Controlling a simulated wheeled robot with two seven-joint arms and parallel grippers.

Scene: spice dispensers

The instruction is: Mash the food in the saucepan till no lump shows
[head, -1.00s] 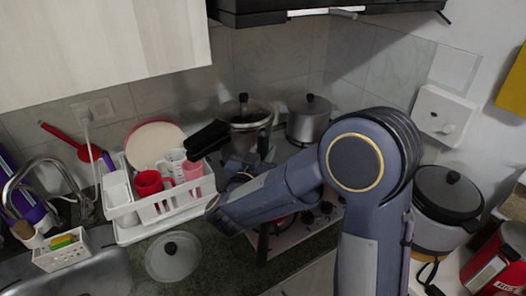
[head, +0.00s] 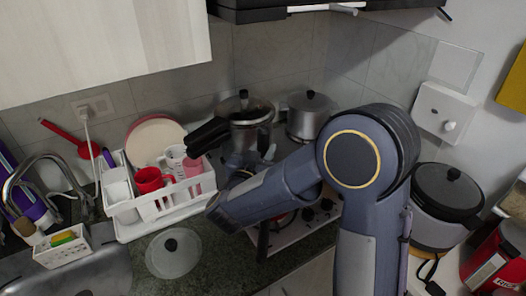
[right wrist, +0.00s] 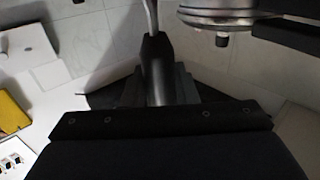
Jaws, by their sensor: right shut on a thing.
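My right gripper (head: 243,163) is in front of the pressure cooker, over the hob, mostly hidden by my own forearm in the head view. In the right wrist view it is shut on a black handle (right wrist: 157,70) with a shiny metal shaft; the masher's working end is out of frame. I cannot make out the saucepan or its food: my arm covers the front of the hob. My left gripper is not in view.
A pressure cooker (head: 250,116) with a long black handle (head: 208,133) and a lidded pot (head: 312,116) stand at the back. A white dish rack (head: 165,207) and a glass lid (head: 173,253) are left. A rice cooker (head: 447,195) stands right.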

